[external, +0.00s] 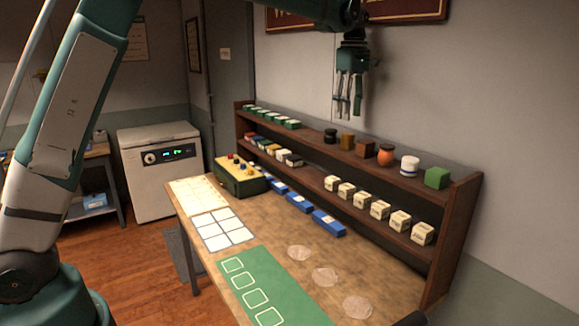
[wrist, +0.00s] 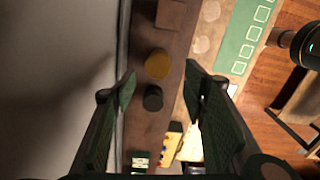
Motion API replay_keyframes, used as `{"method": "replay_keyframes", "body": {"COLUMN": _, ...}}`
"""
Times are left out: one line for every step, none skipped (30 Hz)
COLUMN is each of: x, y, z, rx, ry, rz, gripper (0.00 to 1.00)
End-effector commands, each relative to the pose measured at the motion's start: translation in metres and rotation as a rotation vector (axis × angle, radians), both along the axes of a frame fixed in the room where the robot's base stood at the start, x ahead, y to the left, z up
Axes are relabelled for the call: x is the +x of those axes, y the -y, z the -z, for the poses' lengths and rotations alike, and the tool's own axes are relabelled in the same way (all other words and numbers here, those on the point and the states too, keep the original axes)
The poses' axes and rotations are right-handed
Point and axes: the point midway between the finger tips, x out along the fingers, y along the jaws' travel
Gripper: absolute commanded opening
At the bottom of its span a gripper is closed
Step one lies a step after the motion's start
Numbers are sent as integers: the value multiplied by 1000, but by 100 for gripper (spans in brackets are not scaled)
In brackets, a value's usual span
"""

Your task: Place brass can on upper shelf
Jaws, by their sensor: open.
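A golden can (external: 347,141), which looks like the brass can, stands upright on the upper shelf (external: 310,131). It sits between a black jar (external: 330,136) and a brown block (external: 367,147). In the wrist view the can (wrist: 158,64) shows as a golden disc beyond and between the fingertips, with the black jar (wrist: 152,98) beside it. My gripper (external: 350,108) is open and empty, well above the upper shelf. It also shows in the wrist view (wrist: 160,73), fingers spread, touching nothing.
An orange jar (external: 386,156), a white jar (external: 409,166) and a green cube (external: 437,178) also stand on the upper shelf. Several cream boxes (external: 380,209) line the lower shelf. The wall is close behind. The table (external: 265,221) holds a green mat (external: 262,288) and pale discs (external: 325,277).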

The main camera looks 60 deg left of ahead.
Motion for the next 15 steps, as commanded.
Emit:
{"method": "replay_keyframes", "body": {"x": 0, "y": 0, "z": -5, "rx": 0, "ry": 0, "rz": 0, "gripper": 43}}
{"method": "replay_keyframes", "body": {"x": 0, "y": 0, "z": -7, "rx": 0, "ry": 0, "rz": 0, "gripper": 43}}
{"method": "replay_keyframes", "body": {"x": 0, "y": 0, "z": -10, "rx": 0, "ry": 0, "rz": 0, "gripper": 43}}
{"method": "replay_keyframes", "body": {"x": 0, "y": 0, "z": -12, "rx": 0, "ry": 0, "rz": 0, "gripper": 43}}
{"method": "replay_keyframes", "body": {"x": 0, "y": 0, "z": -13, "rx": 0, "ry": 0, "rz": 0, "gripper": 43}}
{"method": "replay_keyframes", "body": {"x": 0, "y": 0, "z": -15, "rx": 0, "ry": 0, "rz": 0, "gripper": 43}}
{"method": "replay_keyframes", "body": {"x": 0, "y": 0, "z": -15, "rx": 0, "ry": 0, "rz": 0, "gripper": 43}}
{"method": "replay_keyframes", "body": {"x": 0, "y": 0, "z": -16, "rx": 0, "ry": 0, "rz": 0, "gripper": 43}}
{"method": "replay_keyframes", "body": {"x": 0, "y": 0, "z": -17, "rx": 0, "ry": 0, "rz": 0, "gripper": 43}}
{"method": "replay_keyframes", "body": {"x": 0, "y": 0, "z": -17, "rx": 0, "ry": 0, "rz": 0, "gripper": 43}}
{"method": "replay_keyframes", "body": {"x": 0, "y": 0, "z": -17, "rx": 0, "ry": 0, "rz": 0, "gripper": 43}}
{"method": "replay_keyframes", "body": {"x": 0, "y": 0, "z": -17, "rx": 0, "ry": 0, "rz": 0, "gripper": 43}}
{"method": "replay_keyframes", "body": {"x": 0, "y": 0, "z": -17, "rx": 0, "ry": 0, "rz": 0, "gripper": 43}}
{"method": "replay_keyframes", "body": {"x": 0, "y": 0, "z": -17, "rx": 0, "ry": 0, "rz": 0, "gripper": 43}}
{"method": "replay_keyframes", "body": {"x": 0, "y": 0, "z": -17, "rx": 0, "ry": 0, "rz": 0, "gripper": 43}}
